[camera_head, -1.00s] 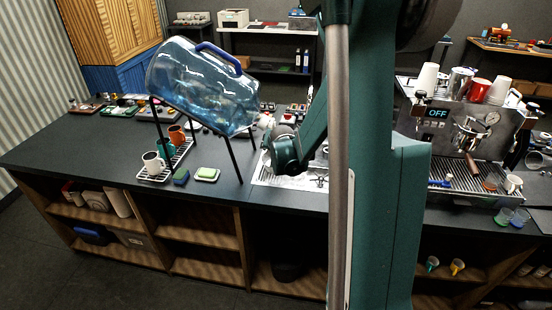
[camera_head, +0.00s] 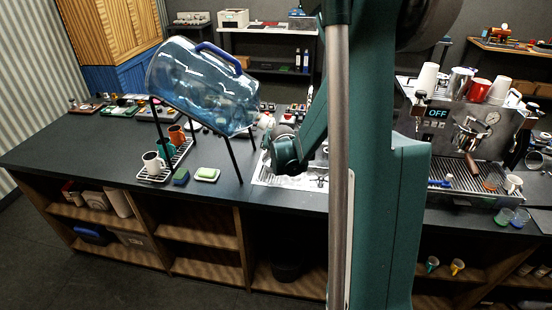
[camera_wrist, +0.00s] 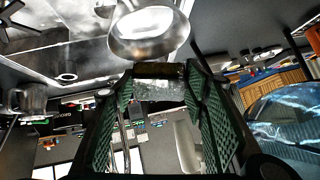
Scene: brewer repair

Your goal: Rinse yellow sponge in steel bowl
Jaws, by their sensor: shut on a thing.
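My gripper (camera_wrist: 159,78) is shut on a small block (camera_wrist: 158,88), which spans the two green fingers in the wrist view. The block has a dark brownish edge and a pale grey, speckled face. It looks like a sponge, but no clear yellow shows. The shiny steel bowl (camera_wrist: 149,32) is just beyond the fingertips, at the top of the wrist view. I cannot tell whether the block touches it. In the head view my arm hides the fingertips, the block and the bowl.
A steel sink area (camera_head: 262,180) lies under my wrist. A blue water jug (camera_head: 205,85) on a black stand is close on the left. Cups on a rack (camera_head: 152,177), a blue-green sponge (camera_head: 181,176) and a green sponge (camera_head: 207,174) stand nearby. An espresso machine (camera_head: 455,125) is right.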

